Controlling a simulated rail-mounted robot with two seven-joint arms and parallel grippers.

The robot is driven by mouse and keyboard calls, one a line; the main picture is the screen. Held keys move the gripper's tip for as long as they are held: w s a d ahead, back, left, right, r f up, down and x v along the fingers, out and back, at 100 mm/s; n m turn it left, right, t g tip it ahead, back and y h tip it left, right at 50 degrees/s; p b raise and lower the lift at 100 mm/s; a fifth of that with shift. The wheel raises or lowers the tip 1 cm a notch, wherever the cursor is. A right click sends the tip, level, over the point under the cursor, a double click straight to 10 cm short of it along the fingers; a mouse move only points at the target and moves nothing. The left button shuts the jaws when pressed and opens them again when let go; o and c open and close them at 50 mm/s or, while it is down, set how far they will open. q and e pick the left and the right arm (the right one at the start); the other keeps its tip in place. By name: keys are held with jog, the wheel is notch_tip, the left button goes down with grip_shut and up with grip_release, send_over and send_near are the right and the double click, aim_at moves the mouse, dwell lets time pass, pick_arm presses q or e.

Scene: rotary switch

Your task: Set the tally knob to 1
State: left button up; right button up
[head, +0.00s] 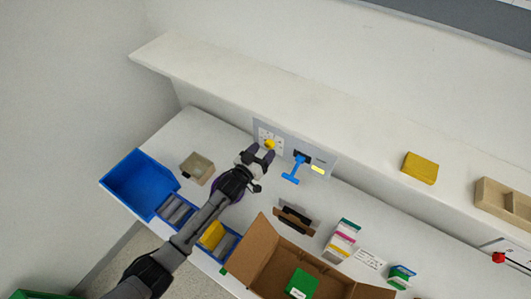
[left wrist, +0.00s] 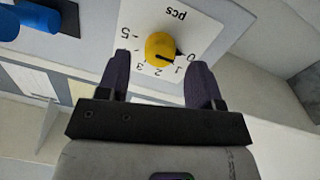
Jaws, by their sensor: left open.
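The yellow tally knob (left wrist: 160,48) is on a white dial plate (left wrist: 200,30) marked "pcs", with numerals around it, upside down in the left wrist view. Its dark pointer mark aims toward the 0 and 1 side; I cannot tell exactly where it rests. In the head view the knob (head: 270,144) shows just beyond my left gripper (head: 262,153). In the left wrist view my left gripper (left wrist: 160,75) is open, its fingers spread to either side of the knob. I cannot tell whether they touch it. My right gripper is not in view.
A shelf (head: 290,105) runs above. A blue bin (head: 138,181), beige box (head: 197,168) and cardboard box (head: 257,254) stand on the table.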

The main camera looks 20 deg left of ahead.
pick_arm(q)
jog(key=shift+b+x, duration=0.4)
jog(key=shift+x, duration=0.6)
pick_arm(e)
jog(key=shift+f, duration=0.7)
pick_arm(q)
jog(key=shift+c, duration=0.4)
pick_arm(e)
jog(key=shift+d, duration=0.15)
pick_arm(q)
jog(key=c, duration=0.8)
jog(key=shift+c, duration=0.2)
jog(key=shift+m, duration=0.3)
jog(key=m, duration=0.2)
jog(key=shift+m, duration=0.4)
jog(key=shift+m+p, duration=0.35)
jog(key=shift+m, duration=1.35)
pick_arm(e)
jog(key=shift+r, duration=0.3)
